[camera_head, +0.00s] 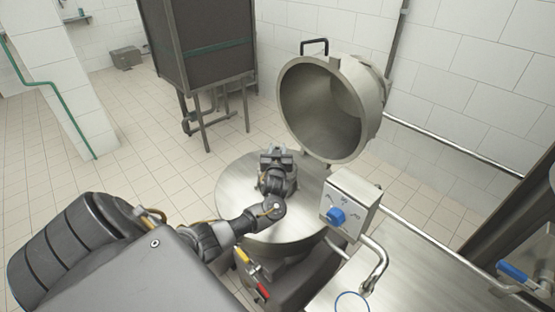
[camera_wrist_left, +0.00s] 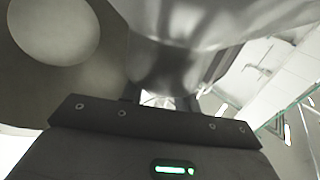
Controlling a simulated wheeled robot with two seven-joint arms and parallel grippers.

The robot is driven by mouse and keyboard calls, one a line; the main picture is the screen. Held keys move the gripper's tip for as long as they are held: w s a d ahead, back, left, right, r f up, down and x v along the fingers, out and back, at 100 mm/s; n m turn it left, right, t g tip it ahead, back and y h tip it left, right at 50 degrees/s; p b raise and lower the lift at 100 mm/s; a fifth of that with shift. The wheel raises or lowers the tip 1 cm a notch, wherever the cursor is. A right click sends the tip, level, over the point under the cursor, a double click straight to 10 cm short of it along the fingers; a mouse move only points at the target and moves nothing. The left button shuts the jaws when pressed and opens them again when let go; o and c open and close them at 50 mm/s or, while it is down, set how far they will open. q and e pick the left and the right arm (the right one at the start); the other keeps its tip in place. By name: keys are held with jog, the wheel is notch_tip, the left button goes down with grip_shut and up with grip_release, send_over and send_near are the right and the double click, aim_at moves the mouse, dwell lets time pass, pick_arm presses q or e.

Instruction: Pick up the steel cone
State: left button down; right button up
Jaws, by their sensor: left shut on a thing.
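In the left wrist view, shiny curved steel (camera_wrist_left: 175,62) fills the upper middle, close in front of the gripper. Whether the cone touches what is below it cannot be told. My right gripper is out of view.
A control box with a blue knob (camera_head: 337,215) is on the right, above a steel counter (camera_head: 425,280) with a bent pipe. A dark cabinet (camera_head: 200,45) stands farther back. Tiled floor at left is free.

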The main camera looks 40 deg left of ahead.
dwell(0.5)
pick_arm(q)
jog(key=shift+r, duration=0.15)
dwell(0.3)
jog(key=shift+r+b, duration=0.4)
jog(key=shift+r, duration=0.15)
jog(key=s+d+r+b, duration=0.2)
jog(key=s+d+r, duration=0.2)
jog(key=s+r, duration=0.7)
jog(key=shift+s+r, duration=0.35)
jog(key=shift+s, duration=0.8)
jog(key=shift+d, duration=0.2)
